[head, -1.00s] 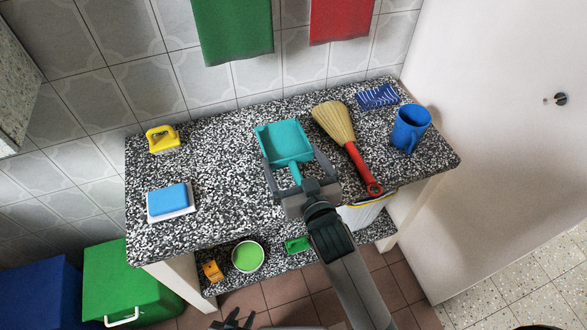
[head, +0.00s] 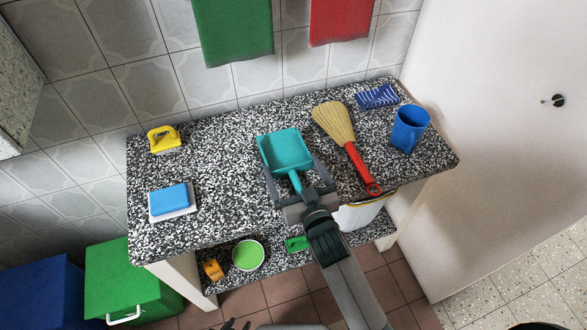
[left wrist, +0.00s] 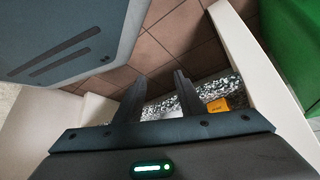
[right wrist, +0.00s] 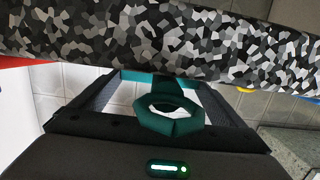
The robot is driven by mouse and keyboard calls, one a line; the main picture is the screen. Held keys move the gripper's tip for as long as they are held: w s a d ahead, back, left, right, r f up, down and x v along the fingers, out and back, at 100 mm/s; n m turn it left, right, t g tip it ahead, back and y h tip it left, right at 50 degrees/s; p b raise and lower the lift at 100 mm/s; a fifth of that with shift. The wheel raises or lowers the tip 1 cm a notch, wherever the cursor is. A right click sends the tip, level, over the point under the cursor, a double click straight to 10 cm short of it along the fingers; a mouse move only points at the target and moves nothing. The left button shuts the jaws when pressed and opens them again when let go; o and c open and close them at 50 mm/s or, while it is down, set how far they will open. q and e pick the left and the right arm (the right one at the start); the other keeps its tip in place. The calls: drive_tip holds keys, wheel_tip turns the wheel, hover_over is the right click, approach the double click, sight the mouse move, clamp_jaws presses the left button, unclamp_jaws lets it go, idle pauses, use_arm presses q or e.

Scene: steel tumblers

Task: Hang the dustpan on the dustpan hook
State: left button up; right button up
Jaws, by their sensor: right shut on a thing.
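The teal dustpan (head: 287,150) is over the middle of the speckled counter, its handle toward me. My right gripper (head: 299,187) is shut on it, with a finger on each side. In the right wrist view the handle's ringed end (right wrist: 168,110) shows between the fingers; whether the pan touches the counter is unclear. A small dark hook (head: 558,100) sticks out of the pale upright panel at the right; I cannot tell if it is the dustpan hook. My left gripper (left wrist: 158,92) is open and empty, low in front of the bench; only dark parts show in the head view (head: 235,323).
A yellow scrubber (head: 164,139) and blue sponge (head: 169,198) are left. A green bin (head: 130,285) stands on the floor.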

sight(293, 173)
drive_tip(key=shift+f, duration=0.15)
drive_tip(key=o, duration=0.8)
drive_tip(key=shift+c, duration=0.2)
use_arm(q)
drive_tip(key=shift+w+d+r, duration=0.15)
drive_tip(key=shift+w, duration=0.25)
drive_tip(key=shift+w+d+r, duration=0.15)
drive_tip(key=shift+w, duration=0.2)
drive_tip(key=shift+s+d+f, duration=0.15)
drive_tip(key=shift+d, duration=0.15)
use_arm(e)
drive_tip(key=shift+f+b, duration=0.1)
drive_tip(key=shift+b, duration=0.25)
drive_tip(key=v, duration=0.1)
drive_tip(key=b+v, duration=0.1)
drive_tip(key=v, duration=0.1)
drive_tip(key=shift+f, duration=0.2)
use_arm(q)
drive_tip(key=shift+w+a+f+g+b, duration=0.15)
drive_tip(key=shift+w+a+f+b, duration=0.05)
drive_tip(key=shift+w+a+b, duration=0.3)
drive_tip(key=shift+w+a+f+g+b, duration=0.15)
drive_tip(key=shift+w+a+b, duration=0.15)
drive_tip(key=shift+b, duration=0.3)
use_arm(e)
drive_tip(key=v, duration=1.4)
drive_tip(key=shift+s, duration=0.3)
